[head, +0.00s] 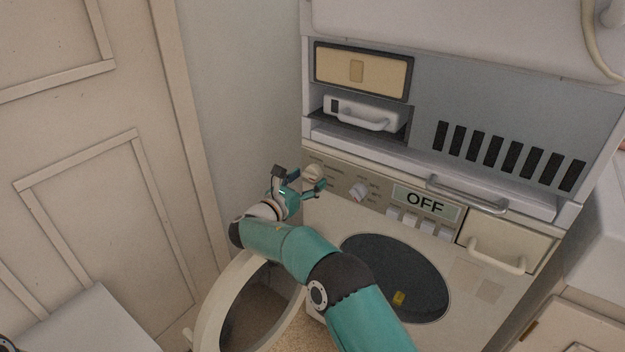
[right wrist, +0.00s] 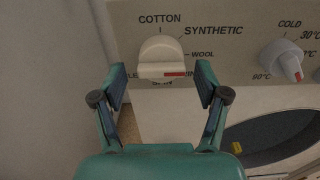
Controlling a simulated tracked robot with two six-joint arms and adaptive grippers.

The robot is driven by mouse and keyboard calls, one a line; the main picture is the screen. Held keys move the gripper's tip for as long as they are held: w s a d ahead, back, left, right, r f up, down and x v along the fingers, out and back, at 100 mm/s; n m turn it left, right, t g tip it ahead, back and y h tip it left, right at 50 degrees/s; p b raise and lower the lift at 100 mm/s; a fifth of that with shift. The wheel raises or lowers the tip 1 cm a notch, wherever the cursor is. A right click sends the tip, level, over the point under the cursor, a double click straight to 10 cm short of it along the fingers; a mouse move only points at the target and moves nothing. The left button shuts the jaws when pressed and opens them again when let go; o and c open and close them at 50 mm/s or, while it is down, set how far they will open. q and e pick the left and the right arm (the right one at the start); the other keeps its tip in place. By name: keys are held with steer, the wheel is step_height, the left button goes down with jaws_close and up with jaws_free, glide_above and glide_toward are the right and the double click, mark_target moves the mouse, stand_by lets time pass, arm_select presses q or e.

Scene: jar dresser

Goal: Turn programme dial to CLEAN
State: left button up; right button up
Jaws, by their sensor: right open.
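The programme dial (head: 313,172) is a cream knob at the left end of the washing machine's panel. In the right wrist view the dial (right wrist: 160,52) has a red mark at its lower right. COTTON, SYNTHETIC and WOOL are readable around it; the lower labels are partly hidden by the dial and my fingers, with "LE" showing at left. My right gripper (head: 299,181) is open in front of the dial. In the right wrist view its fingertips (right wrist: 160,80) stand to either side of the dial's lower part, with visible gaps. My left gripper is not in view.
A temperature dial (head: 358,192) sits right of the programme dial. The display (head: 426,203) reads OFF. The round washer door (head: 213,318) hangs open beneath my right arm, beside the drum opening (head: 420,285). A drawer handle (head: 466,194) juts out above the panel.

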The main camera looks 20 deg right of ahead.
steer(key=shift+w+d, duration=0.2)
steer(key=shift+d, duration=0.1)
steer(key=shift+c, duration=0.4)
